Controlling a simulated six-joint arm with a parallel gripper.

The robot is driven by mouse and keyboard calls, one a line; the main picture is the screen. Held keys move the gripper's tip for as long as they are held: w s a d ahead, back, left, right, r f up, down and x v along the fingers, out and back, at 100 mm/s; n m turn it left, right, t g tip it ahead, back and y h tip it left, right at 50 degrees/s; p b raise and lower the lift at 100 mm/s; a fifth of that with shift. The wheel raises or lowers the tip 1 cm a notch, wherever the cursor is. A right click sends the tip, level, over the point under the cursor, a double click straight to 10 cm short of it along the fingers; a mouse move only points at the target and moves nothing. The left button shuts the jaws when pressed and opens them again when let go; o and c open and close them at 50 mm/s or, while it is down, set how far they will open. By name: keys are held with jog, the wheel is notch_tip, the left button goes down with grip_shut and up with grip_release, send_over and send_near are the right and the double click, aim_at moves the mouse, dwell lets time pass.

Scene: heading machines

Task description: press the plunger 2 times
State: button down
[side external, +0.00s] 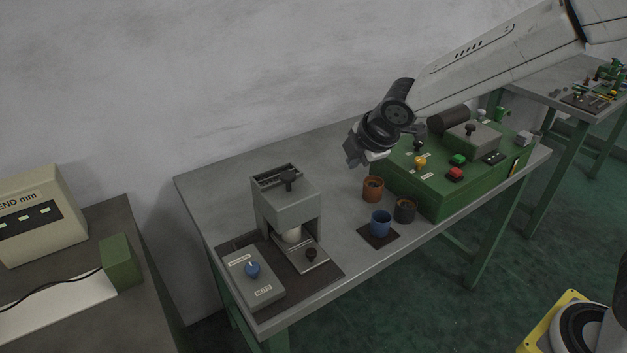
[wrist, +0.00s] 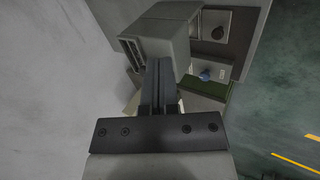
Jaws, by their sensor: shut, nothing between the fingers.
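No part is labelled as the plunger, so I cannot tell for sure which one it is. A black knob (side external: 288,176) stands on the slotted top of the grey press (side external: 275,205) at the left of the bench. Another black knob (side external: 470,129) stands on a grey block on the green machine (side external: 430,190). My gripper (side external: 357,159) is in the air above the bench, between the press and the green machine, touching nothing. In the wrist view its fingers (wrist: 160,68) are together and empty, overlapping the grey press (wrist: 165,35) and hiding part of it.
Brown (side external: 373,189), blue (side external: 381,223) and dark (side external: 405,210) cups stand between press and green machine. A control box with a blue knob (side external: 252,269) is beside the press. Yellow (side external: 420,162), green (side external: 458,159) and red (side external: 455,174) buttons are on the green machine. The back of the bench is clear.

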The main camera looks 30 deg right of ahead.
aim_at(290, 177)
jog(key=w+a+r+n+t+y, duration=0.1)
jog(key=w+a+r+n+t, duration=0.1)
jog(key=w+a+r+n, duration=0.4)
jog(key=shift+w+a+r+n+t, duration=0.35)
jog(key=shift+w+a+n, duration=1.25)
jog(key=shift+n, duration=1.1)
jog(key=shift+s+f, duration=0.1)
jog(key=shift+f, duration=0.15)
jog(key=shift+f, duration=4.2)
